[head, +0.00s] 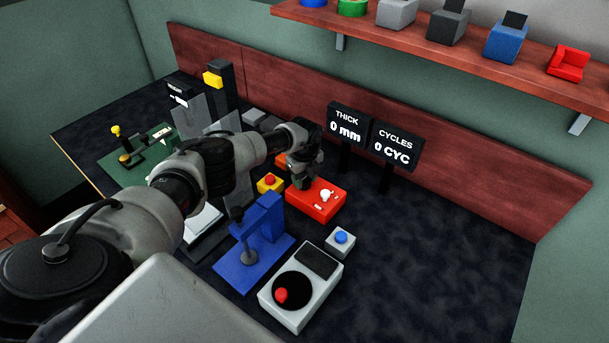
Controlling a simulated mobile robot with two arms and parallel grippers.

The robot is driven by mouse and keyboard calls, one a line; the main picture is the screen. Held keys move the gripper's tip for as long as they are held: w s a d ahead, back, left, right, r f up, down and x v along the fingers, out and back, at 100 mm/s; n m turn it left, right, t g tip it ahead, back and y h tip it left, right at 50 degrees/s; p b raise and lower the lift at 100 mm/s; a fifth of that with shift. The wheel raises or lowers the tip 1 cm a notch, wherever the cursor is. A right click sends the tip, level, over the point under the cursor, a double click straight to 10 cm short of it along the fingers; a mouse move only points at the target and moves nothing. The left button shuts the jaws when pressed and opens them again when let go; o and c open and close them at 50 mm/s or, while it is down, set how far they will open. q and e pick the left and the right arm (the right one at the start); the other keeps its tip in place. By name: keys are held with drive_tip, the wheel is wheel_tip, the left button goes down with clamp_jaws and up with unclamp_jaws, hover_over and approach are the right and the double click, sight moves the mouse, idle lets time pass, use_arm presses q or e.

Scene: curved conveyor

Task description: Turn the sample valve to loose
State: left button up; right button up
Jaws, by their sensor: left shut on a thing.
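A red box (329,211) stands on the dark bench near the middle of the head view. A white knob (326,195) with small pale marks by it shows on its top. My left gripper (300,181) points down at the box's far left end, beside the white knob and apart from it. Its fingers are shut on a small part there, which looks like the sample valve's handle. The fingers hide most of that part, and I cannot read its setting. My right gripper is out of view.
A yellow box with a red button (270,182), a blue press (262,237), a blue-button box (340,239) and a grey dial unit (316,289) stand close by. THICK (345,125) and CYCLES (395,146) displays stand behind. The bench's right side is clear.

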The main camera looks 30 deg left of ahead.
sight(305, 179)
use_arm(q)
drive_tip(key=shift+w+r+n, duration=0.1)
drive_tip(key=shift+r+n, duration=0.05)
drive_tip(key=shift+n, duration=0.15)
drive_tip(key=o, duration=0.9)
drive_tip(key=shift+o, duration=0.2)
drive_tip(key=shift+r, duration=0.35)
wheel_tip(305, 179, up, 10)
drive_tip(key=shift+f, duration=0.1)
